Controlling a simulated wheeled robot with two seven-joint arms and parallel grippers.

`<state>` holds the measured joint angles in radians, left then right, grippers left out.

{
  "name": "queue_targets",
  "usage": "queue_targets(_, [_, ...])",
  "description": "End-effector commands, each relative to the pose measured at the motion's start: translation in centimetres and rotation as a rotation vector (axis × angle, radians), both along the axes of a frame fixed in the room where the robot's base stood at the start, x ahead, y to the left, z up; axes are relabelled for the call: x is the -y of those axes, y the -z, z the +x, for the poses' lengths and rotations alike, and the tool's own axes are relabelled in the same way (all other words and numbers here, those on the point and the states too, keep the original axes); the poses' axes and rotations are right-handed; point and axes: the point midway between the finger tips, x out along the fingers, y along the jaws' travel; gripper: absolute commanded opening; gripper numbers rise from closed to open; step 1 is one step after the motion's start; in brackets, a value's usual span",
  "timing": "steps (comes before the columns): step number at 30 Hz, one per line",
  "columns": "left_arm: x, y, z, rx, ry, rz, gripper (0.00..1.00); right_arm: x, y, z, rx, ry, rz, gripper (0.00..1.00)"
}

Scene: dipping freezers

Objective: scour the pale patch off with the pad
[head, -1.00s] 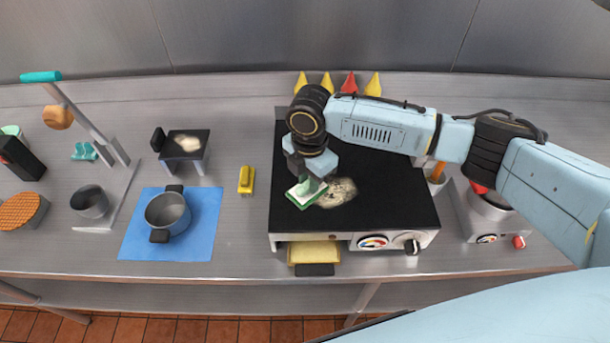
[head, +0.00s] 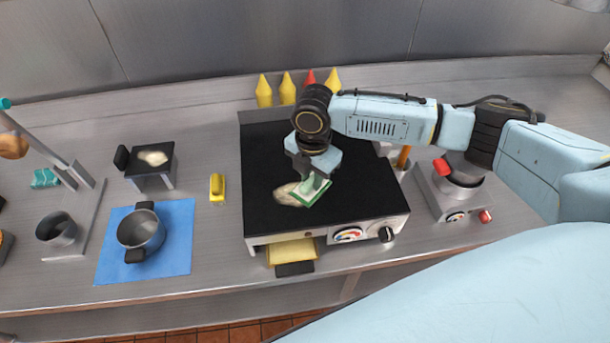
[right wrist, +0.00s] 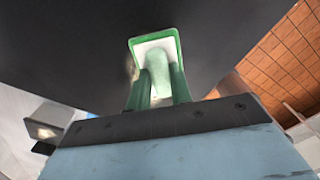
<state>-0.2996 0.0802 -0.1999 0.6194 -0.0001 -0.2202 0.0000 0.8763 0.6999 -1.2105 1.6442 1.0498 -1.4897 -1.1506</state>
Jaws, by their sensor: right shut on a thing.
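The pale patch (head: 291,194) is an irregular cream stain on the black griddle plate (head: 350,188). The pad (head: 308,193) is green-edged with a white top and a pale green grip. My right gripper (head: 312,178) is shut on the pad's grip and holds the pad down at the plate, at the right edge of the patch. The pad covers part of that edge; whether it touches the plate is hard to tell. In the right wrist view the pad (right wrist: 156,42) stands out beyond the fingers (right wrist: 158,88). My left gripper is not in view.
A yellow drip tray (head: 292,251) sits at the griddle's front. Several bottles (head: 288,88) stand behind it. Left are a yellow sponge-like block (head: 217,187), a small black-topped stand (head: 150,162) with another pale patch, and a pot (head: 141,232) on a blue mat (head: 178,260). A burner unit (head: 450,190) stands right.

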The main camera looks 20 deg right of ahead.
Motion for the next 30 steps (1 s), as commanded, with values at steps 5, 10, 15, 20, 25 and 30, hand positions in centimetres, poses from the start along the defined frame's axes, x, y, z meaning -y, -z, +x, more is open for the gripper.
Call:
queue_targets(5, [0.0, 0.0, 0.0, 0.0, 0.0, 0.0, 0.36, 2.1, 0.1, -0.7, -0.004, 0.003, -0.005, 0.0])
queue_targets(10, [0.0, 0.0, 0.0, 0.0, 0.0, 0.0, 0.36, 3.3, 0.1, -1.1, -0.004, 0.002, -0.004, 0.0])
queue_targets(15, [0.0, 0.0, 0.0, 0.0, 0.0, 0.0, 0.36, 3.2, 0.1, -1.0, -0.003, 0.0, -0.003, 0.0])
queue_targets(20, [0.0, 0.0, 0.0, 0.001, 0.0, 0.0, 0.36, 1.6, 0.0, -0.6, -0.003, -0.002, 0.0, 0.0])
queue_targets(25, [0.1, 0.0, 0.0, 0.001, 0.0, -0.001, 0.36, 0.0, -0.1, -0.1, -0.001, -0.001, -0.002, 0.0])
queue_targets(30, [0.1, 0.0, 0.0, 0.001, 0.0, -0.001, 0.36, -0.5, -0.1, 0.1, -0.002, 0.001, -0.002, 0.0])
